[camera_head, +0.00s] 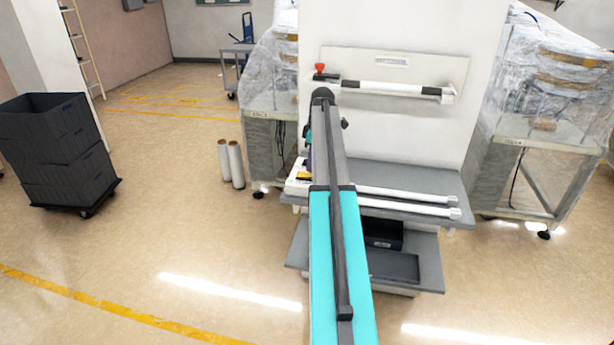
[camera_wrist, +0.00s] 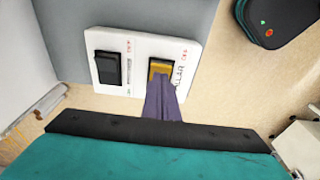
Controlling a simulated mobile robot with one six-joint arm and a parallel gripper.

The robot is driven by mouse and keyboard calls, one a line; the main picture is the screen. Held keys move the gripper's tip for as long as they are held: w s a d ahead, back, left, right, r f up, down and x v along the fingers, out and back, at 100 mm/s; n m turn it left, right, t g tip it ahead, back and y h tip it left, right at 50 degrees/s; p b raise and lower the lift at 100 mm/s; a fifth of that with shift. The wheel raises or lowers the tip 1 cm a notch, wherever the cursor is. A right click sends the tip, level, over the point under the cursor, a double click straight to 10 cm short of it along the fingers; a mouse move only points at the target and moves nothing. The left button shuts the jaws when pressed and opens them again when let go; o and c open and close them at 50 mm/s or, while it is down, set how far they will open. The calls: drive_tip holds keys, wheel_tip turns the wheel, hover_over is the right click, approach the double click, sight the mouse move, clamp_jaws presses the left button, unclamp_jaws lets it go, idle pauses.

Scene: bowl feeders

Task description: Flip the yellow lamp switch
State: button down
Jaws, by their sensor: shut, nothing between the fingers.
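In the wrist view, a white switch panel (camera_wrist: 118,83) is fixed at the edge of a grey surface. It carries a black switch (camera_wrist: 107,67) on the left and the yellow lamp switch (camera_wrist: 159,66) on the right, with small red and dark lettering. My gripper (camera_wrist: 161,84) is shut and empty, its purple fingers pointing at the yellow switch. The fingertips overlap its lower edge; I cannot tell whether they touch it. In the head view, the white panel (camera_head: 295,188) shows left of my arm, with the yellow switch (camera_head: 304,176); my gripper is mostly hidden behind the arm.
A grey workbench (camera_head: 425,178) holds white tubes (camera_head: 405,192). Another tube lamp (camera_head: 390,88) is mounted on the white wall behind. Plastic-wrapped machines stand on both sides. Two upright rolls (camera_head: 236,165) and stacked black crates (camera_head: 45,140) stand left, with open floor between.

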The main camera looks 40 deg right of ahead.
drive_tip(key=shift+f, duration=0.8)
idle(0.9)
drive_tip(key=shift+r, duration=0.1)
wheel_tip(320, 180, up, 7)
drive_tip(key=p, duration=0.3)
idle(0.9)
idle(0.5)
